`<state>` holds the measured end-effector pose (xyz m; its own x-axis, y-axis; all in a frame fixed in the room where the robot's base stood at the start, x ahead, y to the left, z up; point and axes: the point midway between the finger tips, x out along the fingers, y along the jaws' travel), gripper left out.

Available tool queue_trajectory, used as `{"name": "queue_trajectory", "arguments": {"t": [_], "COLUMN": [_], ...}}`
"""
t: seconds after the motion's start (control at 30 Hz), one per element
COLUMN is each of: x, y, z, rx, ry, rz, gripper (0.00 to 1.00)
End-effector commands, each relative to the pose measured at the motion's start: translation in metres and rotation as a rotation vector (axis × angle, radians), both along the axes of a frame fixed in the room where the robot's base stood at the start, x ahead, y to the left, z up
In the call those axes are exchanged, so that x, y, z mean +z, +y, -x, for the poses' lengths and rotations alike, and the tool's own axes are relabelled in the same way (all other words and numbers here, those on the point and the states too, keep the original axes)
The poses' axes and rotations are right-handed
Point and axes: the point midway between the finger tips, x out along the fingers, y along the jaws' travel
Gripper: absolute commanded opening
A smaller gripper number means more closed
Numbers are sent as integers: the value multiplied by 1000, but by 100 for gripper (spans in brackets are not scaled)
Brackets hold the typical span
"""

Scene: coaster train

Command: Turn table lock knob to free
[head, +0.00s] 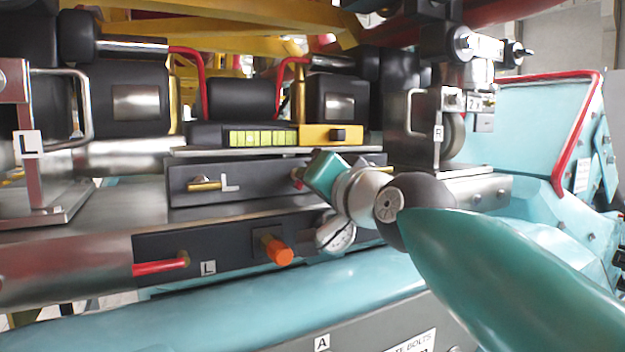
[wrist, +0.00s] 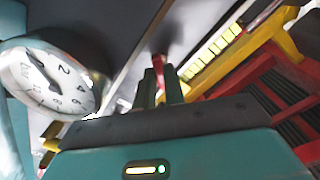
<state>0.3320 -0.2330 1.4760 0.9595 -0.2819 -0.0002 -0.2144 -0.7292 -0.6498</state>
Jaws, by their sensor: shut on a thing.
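My gripper (head: 303,178) reaches in from the right to the upper dark panel (head: 245,180), marked L. In the wrist view my gripper (wrist: 161,80) has its two dark fingers closed around a small red knob (wrist: 158,62). Only part of the red knob (head: 297,179) shows in the head view, at the fingertips; the rest is hidden. I cannot read a lock or free mark beside it.
A round dial gauge (head: 336,234) hangs just below my gripper and is close at left in the wrist view (wrist: 48,80). An orange knob (head: 278,251) and a red handle (head: 160,267) stick out from the lower panel. A yellow-green level strip (head: 264,138) lies above.

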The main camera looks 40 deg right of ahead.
Motion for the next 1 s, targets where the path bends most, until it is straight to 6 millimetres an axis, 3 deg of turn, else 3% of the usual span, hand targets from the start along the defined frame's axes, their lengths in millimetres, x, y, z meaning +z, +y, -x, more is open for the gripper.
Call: {"name": "queue_trajectory", "arguments": {"t": [0.6,1.0], "x": [1,1], "y": [0,0], "z": [0,0], "rx": [0,-1], "ry": [152,198], "rz": [524,681], "gripper": [0,0]}}
